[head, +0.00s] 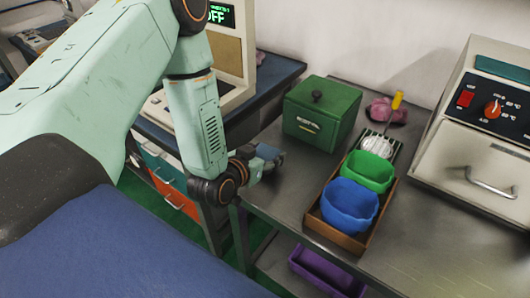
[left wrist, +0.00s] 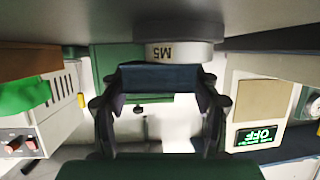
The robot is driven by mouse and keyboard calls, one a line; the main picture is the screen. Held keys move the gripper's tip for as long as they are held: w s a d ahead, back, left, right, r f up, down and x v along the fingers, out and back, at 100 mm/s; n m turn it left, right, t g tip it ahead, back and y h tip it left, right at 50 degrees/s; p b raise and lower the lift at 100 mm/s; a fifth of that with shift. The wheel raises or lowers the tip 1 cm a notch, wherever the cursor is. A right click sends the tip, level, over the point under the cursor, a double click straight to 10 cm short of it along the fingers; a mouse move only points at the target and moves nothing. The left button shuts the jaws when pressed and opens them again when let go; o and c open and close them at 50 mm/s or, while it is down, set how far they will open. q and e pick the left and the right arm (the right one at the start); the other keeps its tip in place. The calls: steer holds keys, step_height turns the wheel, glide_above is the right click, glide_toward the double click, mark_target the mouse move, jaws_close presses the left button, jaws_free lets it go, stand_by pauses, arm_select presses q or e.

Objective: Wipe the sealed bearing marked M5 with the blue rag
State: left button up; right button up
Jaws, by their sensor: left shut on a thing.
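The bearing marked M5 (left wrist: 176,50) is a pale ring in the left wrist view, resting on the grey table surface, which appears at the top of that upside-down picture. My left gripper (head: 266,160) is at the table's left edge in the head view. Its dark fingers (left wrist: 158,105) are shut on a dark blue rag (left wrist: 160,78), which also shows as a small blue-grey patch in the head view (head: 268,152). The rag is right by the bearing's side; I cannot tell if they touch. I cannot make out the bearing in the head view. My right gripper is not in view.
A green lidded box (head: 312,129) stands behind the gripper. A wooden tray (head: 318,226) holds a blue bin (head: 349,208) and a green bin (head: 368,172). A pink cloth (head: 384,112) lies at the back. A cream oven (head: 470,165) stands right. The table's front right is clear.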

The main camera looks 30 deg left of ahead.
arm_select(q)
step_height(320, 180, up, 6)
steer(key=p, duration=0.5)
steer(key=shift+p, duration=0.35)
steer(key=shift+w, duration=0.1)
stand_by(0.3)
